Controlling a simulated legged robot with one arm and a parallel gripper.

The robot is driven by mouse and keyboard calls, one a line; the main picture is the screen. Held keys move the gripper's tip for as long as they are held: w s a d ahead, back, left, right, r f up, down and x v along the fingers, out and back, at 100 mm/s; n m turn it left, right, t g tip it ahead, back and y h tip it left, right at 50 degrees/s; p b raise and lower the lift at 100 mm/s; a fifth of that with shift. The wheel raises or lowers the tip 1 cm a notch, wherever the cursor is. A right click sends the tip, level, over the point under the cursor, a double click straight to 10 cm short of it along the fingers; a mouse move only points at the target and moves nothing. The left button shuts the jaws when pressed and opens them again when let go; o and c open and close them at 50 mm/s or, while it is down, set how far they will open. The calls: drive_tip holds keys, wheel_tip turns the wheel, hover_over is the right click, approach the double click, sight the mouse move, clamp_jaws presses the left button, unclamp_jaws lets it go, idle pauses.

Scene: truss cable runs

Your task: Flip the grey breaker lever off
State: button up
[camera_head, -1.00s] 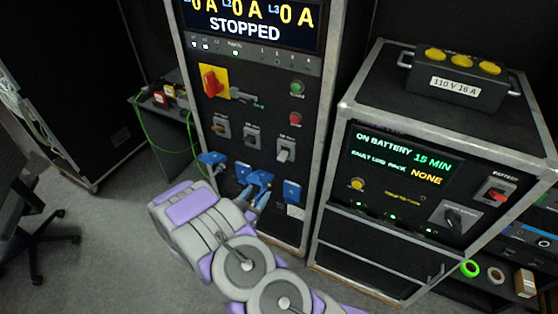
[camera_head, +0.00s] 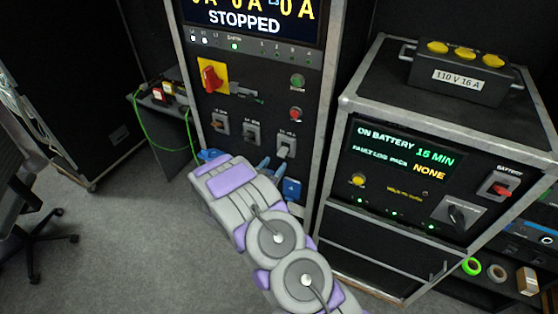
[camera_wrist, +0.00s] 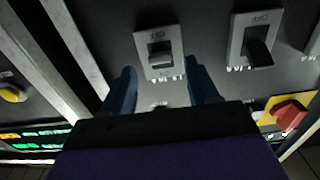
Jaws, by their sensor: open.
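Three breakers sit in a row on the tall cabinet's front. The right breaker (camera_head: 286,146) has a light grey lever; the middle (camera_head: 252,132) and left (camera_head: 220,124) breakers have darker ones. In the wrist view, which is turned about upside down, the right breaker (camera_wrist: 158,50) lies just beyond and between my fingertips, and the middle breaker (camera_wrist: 257,42) is to its right. My gripper (camera_wrist: 161,80) is open, with blue fingers on either side of an empty gap. Contact with the lever cannot be made out. My arm hides the lower panel in the head view.
A red rotary switch (camera_head: 210,76) on a yellow plate is above the breakers. Green (camera_head: 297,81) and red (camera_head: 295,114) buttons are above the right breaker. A blue socket (camera_head: 291,188) is below it. The battery cabinet (camera_head: 342,107) stands close on the right.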

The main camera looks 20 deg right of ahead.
sight(283, 152)
drive_tip(key=shift+b+x, duration=0.35)
drive_tip(key=shift+x, duration=1.95)
drive_tip(key=c, duration=1.1)
drive_tip(key=shift+o, duration=0.2)
drive_tip(key=shift+w+d+f+t+h, duration=0.1)
drive_tip(key=shift+f+t+h, duration=0.25)
drive_tip(key=shift+t+h, duration=0.15)
drive_tip(key=shift+w+d+f+t+h, duration=0.1)
drive_tip(key=shift+f+t+h, duration=0.3)
drive_tip(key=shift+h, duration=0.2)
drive_tip(key=o, duration=1.1)
drive_tip(key=shift+c, duration=0.2)
